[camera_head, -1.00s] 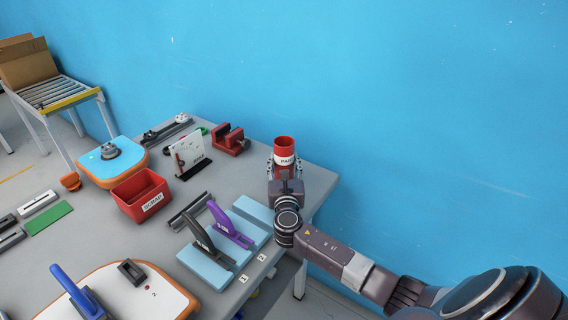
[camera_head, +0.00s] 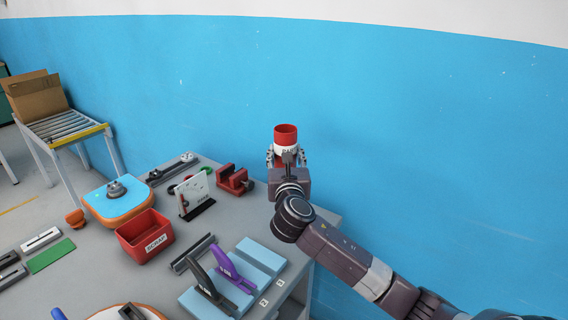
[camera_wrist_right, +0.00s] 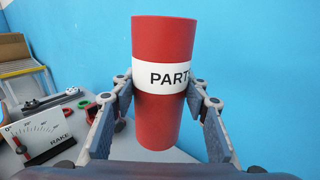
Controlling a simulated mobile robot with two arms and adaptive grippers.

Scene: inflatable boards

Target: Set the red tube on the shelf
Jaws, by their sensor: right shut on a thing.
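The red tube (camera_head: 286,132) is an upright cylinder with a white band. In the right wrist view the red tube (camera_wrist_right: 163,50) shows large, with "PARTS" on its band. My right gripper (camera_head: 287,158) is shut on it, with one finger on each side in the wrist view (camera_wrist_right: 165,112). The tube is held at the table's far right corner, against the blue wall behind. Its lower end is hidden by my gripper in the head view. No shelf can be made out. My left gripper is not in view.
The grey table (camera_head: 225,215) holds a red vise (camera_head: 233,180), a white gauge card (camera_head: 194,193), a red scrap bin (camera_head: 146,236) and a light blue stand (camera_head: 262,254) with black and purple handled tools. A roller conveyor (camera_head: 62,124) stands at the left.

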